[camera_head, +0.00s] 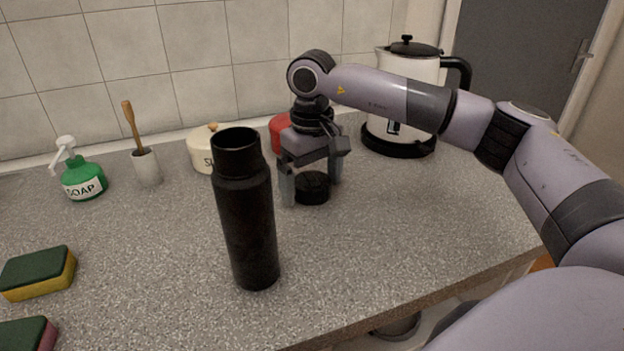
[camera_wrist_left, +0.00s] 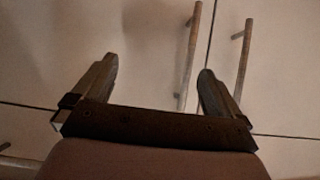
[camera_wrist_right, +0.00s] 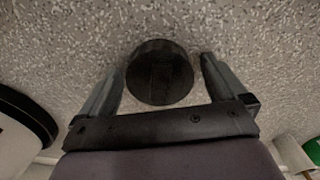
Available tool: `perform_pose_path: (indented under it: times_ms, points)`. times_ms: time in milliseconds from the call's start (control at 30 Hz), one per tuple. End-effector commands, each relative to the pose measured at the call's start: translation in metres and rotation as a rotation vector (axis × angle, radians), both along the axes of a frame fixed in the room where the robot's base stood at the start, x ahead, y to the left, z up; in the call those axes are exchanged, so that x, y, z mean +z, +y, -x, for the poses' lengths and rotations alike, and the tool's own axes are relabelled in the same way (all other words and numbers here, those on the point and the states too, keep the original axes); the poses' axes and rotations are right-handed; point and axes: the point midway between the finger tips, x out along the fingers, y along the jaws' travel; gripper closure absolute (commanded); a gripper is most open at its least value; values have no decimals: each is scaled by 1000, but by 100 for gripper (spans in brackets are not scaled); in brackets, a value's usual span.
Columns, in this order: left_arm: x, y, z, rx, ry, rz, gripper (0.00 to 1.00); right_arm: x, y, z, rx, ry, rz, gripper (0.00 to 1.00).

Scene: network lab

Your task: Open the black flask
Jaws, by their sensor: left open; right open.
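The black flask (camera_head: 247,225) stands upright on the grey speckled counter in the head view, its top uncovered with an open mouth. Its black lid (camera_head: 312,187) rests on the counter behind and to the right of the flask. My right gripper (camera_head: 312,190) points down over the lid with its fingers open on either side; in the right wrist view the lid (camera_wrist_right: 160,72) lies between the fingertips, with a gap visible at least on the right side. My left gripper (camera_wrist_left: 155,85) is open and empty in the left wrist view, facing cabinet fronts; it is outside the head view.
A kettle (camera_head: 402,95) stands at the back right, behind my right arm. A red container (camera_head: 280,132) and a cream pot (camera_head: 203,150) stand by the wall. A soap bottle (camera_head: 82,180), a brush holder (camera_head: 146,167) and sponges (camera_head: 38,272) are on the left. The front right counter is clear.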

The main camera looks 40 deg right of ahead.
Motion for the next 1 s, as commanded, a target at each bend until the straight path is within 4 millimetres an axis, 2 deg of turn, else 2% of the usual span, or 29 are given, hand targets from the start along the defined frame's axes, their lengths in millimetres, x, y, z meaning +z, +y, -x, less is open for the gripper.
perform_pose_path:
  times_ms: [167,600,800,1000]
  points:
    - [3,0,-1,0,-6,0,0,17,0,-1,0,-4,0,1]
    - [5,1,0,0,-3,-4,0,105,1,-1,1,-3,-1,1]
    - [5,2,0,1,-5,-8,0,122,1,0,1,0,0,1]
    - [6,3,0,2,-5,-8,0,124,0,0,1,0,0,1]
